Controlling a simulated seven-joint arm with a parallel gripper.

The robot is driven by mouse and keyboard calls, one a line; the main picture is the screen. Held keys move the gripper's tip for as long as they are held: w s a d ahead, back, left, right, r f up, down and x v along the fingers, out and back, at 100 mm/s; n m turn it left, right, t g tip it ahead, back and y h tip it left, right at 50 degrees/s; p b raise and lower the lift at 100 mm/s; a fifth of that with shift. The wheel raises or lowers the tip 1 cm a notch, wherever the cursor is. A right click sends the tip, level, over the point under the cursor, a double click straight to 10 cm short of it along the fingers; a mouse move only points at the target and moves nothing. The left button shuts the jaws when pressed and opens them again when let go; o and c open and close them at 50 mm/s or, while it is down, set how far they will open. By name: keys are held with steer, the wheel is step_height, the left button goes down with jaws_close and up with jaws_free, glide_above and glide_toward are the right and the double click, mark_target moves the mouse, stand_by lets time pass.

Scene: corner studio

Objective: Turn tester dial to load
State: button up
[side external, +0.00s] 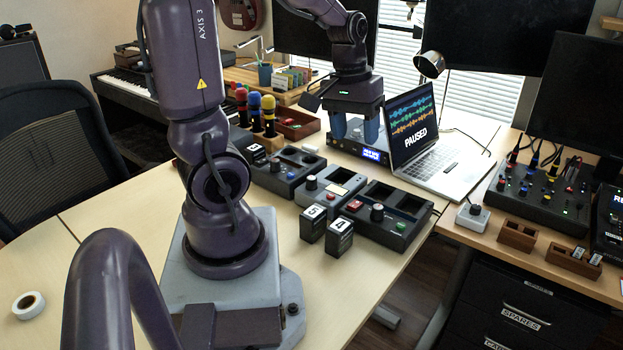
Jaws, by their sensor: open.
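My gripper (355,128) hangs at the back of the table, its blue fingers apart and pointing down with nothing between them. It is above and behind the row of devices, near the laptop's left side. A grey box with a small display (341,175) sits in the middle of the row. It carries a dark dial (311,183) at its left. Which box is the tester is not clear, and the dial markings are too small to read.
Two dark blocks, labelled 5 (312,224) and 4 (339,237), stand in front of the boxes. A slotted black unit (285,171) is left of the row. A laptop (432,150) reading PAUSED stands behind right. The table front is mostly clear, with a tape roll (28,305).

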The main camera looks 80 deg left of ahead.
mark_target(312, 178)
steer(key=s+a+f+n+g, duration=0.1)
steer(key=s+a+f+n, duration=0.25)
steer(key=a+n, duration=0.55)
steer(key=s+a+f+n, duration=0.2)
steer(key=a+f+n, duration=0.3)
steer(key=a+n, duration=0.35)
steer(key=f, duration=1.3)
steer(key=shift+a, duration=0.35)
steer(key=c, duration=0.9)
